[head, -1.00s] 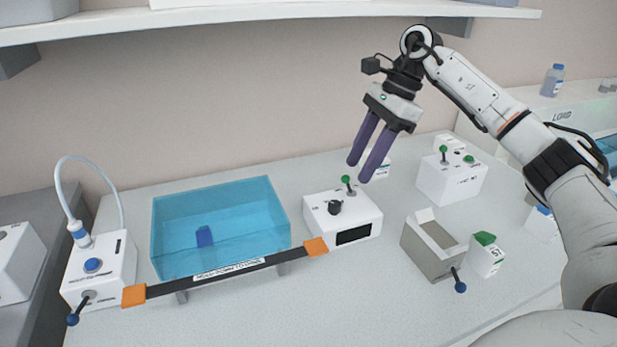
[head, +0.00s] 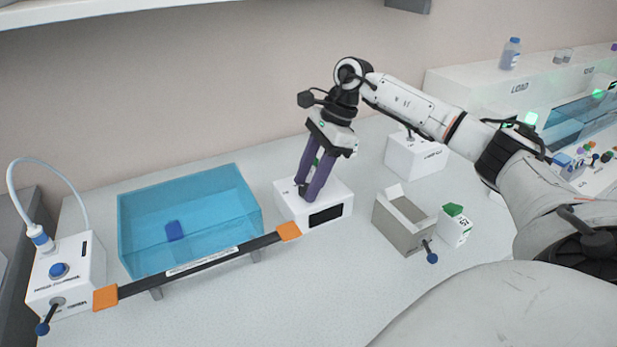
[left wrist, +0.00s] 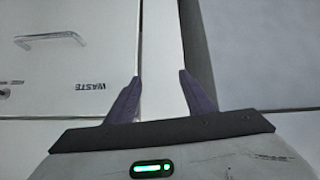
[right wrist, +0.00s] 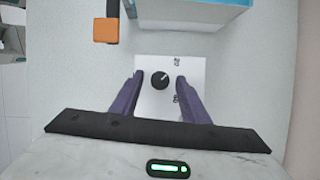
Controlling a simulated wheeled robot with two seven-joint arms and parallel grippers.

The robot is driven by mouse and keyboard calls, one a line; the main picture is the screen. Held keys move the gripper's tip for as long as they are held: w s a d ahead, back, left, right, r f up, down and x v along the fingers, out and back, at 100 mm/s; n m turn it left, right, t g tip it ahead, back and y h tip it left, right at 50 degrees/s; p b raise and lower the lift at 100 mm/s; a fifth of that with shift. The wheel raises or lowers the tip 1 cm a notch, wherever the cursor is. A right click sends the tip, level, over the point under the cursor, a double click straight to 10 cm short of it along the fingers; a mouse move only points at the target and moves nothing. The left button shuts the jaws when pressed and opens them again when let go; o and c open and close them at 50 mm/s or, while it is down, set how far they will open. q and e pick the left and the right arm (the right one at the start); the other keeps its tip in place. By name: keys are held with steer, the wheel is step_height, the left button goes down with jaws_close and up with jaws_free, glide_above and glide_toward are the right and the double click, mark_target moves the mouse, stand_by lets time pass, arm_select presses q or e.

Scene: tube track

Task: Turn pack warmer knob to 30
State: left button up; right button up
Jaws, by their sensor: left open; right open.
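The pack warmer is a white box (head: 335,198) with a dark display on its front, standing right of the blue water bath. In the right wrist view its black round knob (right wrist: 160,80) with a white pointer mark lies between my right fingers, on the white top face (right wrist: 150,110). My right gripper (head: 305,192) is open and points down over the box, fingers either side of the knob. In the head view the fingers hide most of the knob; contact cannot be told. My left gripper (left wrist: 160,80) is open and empty, facing white cabinet fronts, one marked WASTE.
A clear blue bath (head: 190,215) stands left of the warmer, with a black bar (head: 215,259) with orange ends before it. A grey open bin (head: 400,225) and a green-topped box (head: 455,226) stand right. A white pump box (head: 68,275) is far left.

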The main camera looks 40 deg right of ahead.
jaws_close()
steer(key=shift+s+m+t+h+b, duration=0.15)
steer(key=shift+m+t+h+b, duration=0.3)
steer(key=shift+m, duration=1.35)
steer(key=m, duration=0.2)
steer(key=m+t+h, duration=0.1)
steer(key=m, duration=0.2)
steer(key=shift+s+a+t+h, duration=0.1)
steer(key=shift+a+t+h, duration=0.1)
steer(key=shift+t+h, duration=0.05)
jaws_free()
steer(key=v, duration=1)
steer(key=shift+r, duration=0.25)
